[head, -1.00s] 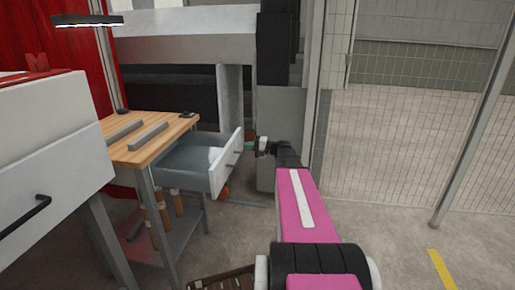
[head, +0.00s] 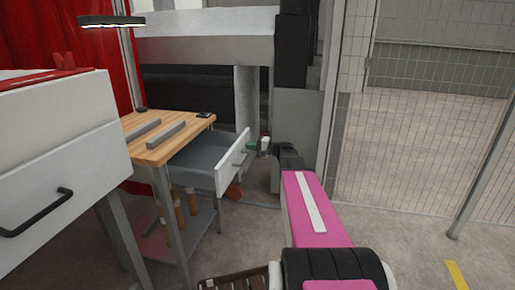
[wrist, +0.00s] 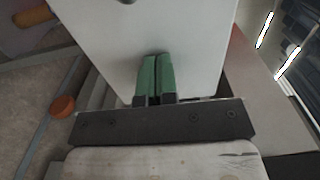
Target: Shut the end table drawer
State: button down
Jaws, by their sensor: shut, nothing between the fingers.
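The end table drawer (head: 233,165) sticks out from under the wooden top of the end table (head: 165,137), pulled open, with its white front and dark handle facing right. My gripper (head: 254,146) is just to the right of the far part of the drawer front. In the wrist view, my gripper's green fingers (wrist: 155,76) are together with nothing between them. They point at the white drawer front (wrist: 155,35) and overlap it in the picture; I cannot tell if they touch it. A dark piece of the handle shows at the top of that view.
A grey cabinet with a black handle (head: 38,214) stands at the left front. Grey bars (head: 165,132) lie on the tabletop. A wire mesh fence (head: 425,140) is at the right. An orange round object (wrist: 62,106) lies on the floor below the drawer.

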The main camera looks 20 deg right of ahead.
send_over(205, 154)
jog(key=w+d, duration=0.3)
jog(key=w, duration=0.1)
jog(key=shift+w+d, duration=0.15)
jog(key=shift+w, duration=0.1)
